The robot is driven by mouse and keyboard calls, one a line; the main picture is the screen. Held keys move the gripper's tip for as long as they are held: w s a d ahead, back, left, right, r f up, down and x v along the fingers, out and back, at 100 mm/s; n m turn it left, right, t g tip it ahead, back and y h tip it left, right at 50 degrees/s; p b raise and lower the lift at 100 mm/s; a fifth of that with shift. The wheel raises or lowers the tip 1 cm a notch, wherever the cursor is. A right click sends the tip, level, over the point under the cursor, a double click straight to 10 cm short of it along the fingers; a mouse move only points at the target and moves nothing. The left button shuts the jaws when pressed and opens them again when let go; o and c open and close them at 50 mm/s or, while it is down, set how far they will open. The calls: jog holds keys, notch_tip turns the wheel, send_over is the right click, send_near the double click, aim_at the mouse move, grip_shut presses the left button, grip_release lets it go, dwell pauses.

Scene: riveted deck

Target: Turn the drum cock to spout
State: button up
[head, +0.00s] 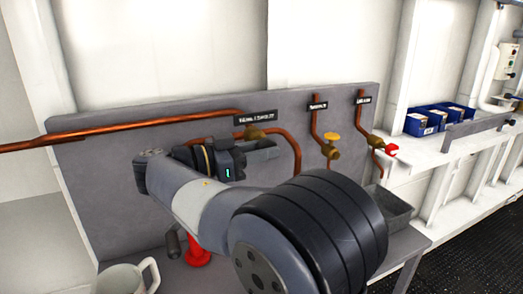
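The wall panel (90,170) carries several copper pipes with black labels. The left label (254,117) has small lettering, which I cannot read surely. A brass cock body (255,133) sits just below it; its lever is hidden or too small to make out. My gripper (265,151) is just below this cock, pointing right. My wrist and arm cover much of the area. Whether the fingers are open or touch anything cannot be told. A second cock has a yellow handle (333,138), and a third has a red handle (391,150), both to the right.
A white mug (122,280) stands at the lower left. A red-based object (197,254) is partly behind my arm. A grey tray (399,212) sits below the right cocks. Blue bins (428,119) stand on the white ledge at right. A copper pipe (30,146) runs out left.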

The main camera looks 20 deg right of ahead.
aim_at(256, 148)
jog(key=o, duration=0.4)
jog(key=shift+c, duration=0.2)
jog(key=a, duration=0.5)
jog(key=shift+r+p, duration=0.2)
jog(key=shift+p, duration=0.15)
jog(key=shift+w+a+p, duration=0.2)
jog(key=shift+a+p, duration=0.05)
jog(key=shift+p, duration=0.35)
jog(key=p, duration=0.4)
jog(key=shift+a, duration=0.4)
jog(key=shift+a+p, duration=0.1)
jog(key=shift+p, duration=0.55)
jog(key=p, duration=0.4)
jog(key=shift+s+a, duration=0.2)
jog(key=shift+a, duration=0.15)
